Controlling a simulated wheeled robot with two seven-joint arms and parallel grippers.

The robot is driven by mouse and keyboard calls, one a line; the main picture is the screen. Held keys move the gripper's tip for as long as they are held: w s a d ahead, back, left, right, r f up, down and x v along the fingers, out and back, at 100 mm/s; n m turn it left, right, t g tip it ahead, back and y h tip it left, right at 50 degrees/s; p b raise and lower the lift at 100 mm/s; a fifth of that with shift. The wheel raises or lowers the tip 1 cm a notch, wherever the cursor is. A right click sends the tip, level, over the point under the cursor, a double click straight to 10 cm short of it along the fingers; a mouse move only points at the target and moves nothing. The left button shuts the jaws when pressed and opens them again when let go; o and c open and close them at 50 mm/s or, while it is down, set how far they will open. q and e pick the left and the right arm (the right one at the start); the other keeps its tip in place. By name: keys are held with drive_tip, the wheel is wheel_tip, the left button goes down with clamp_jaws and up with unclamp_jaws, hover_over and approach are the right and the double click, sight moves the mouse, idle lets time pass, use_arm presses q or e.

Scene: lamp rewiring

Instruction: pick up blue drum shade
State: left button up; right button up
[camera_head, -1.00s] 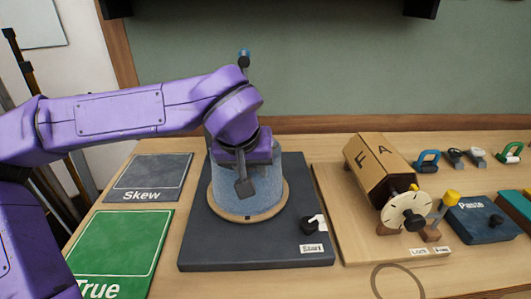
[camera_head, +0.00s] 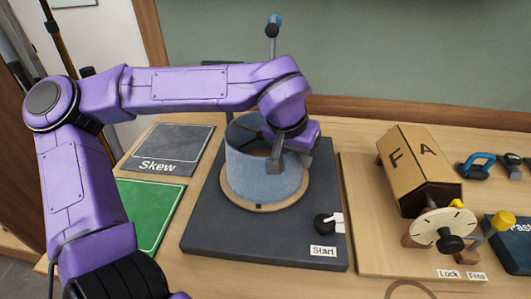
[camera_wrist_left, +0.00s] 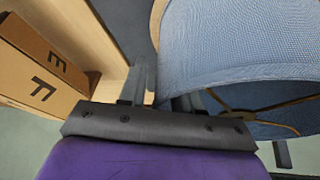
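The blue drum shade (camera_head: 250,180) stands upright on a round wooden base on the dark board marked Start (camera_head: 220,235). My left gripper (camera_head: 290,160) is at the right side of the shade's top rim, with its fingers pointing down. In the left wrist view the fingers (camera_wrist_left: 167,88) are apart, and the edge of the shade (camera_wrist_left: 225,55) shows between and beside them. The gripper is open; I cannot tell whether either finger touches the shade wall. Part of the far right rim is hidden behind the gripper. My right gripper is in neither view.
A cardboard-coloured lettered block (camera_head: 410,165) with a cream dial (camera_head: 443,228) stands on a wooden board to the right. A grey Skew mat (camera_head: 165,150) and a green mat (camera_head: 150,215) lie to the left. A black knob (camera_head: 325,223) sits near the Start label.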

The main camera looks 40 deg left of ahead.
use_arm(q)
drive_tip(key=shift+w+f, duration=0.25)
drive_tip(key=shift+f, duration=0.25)
clamp_jaws()
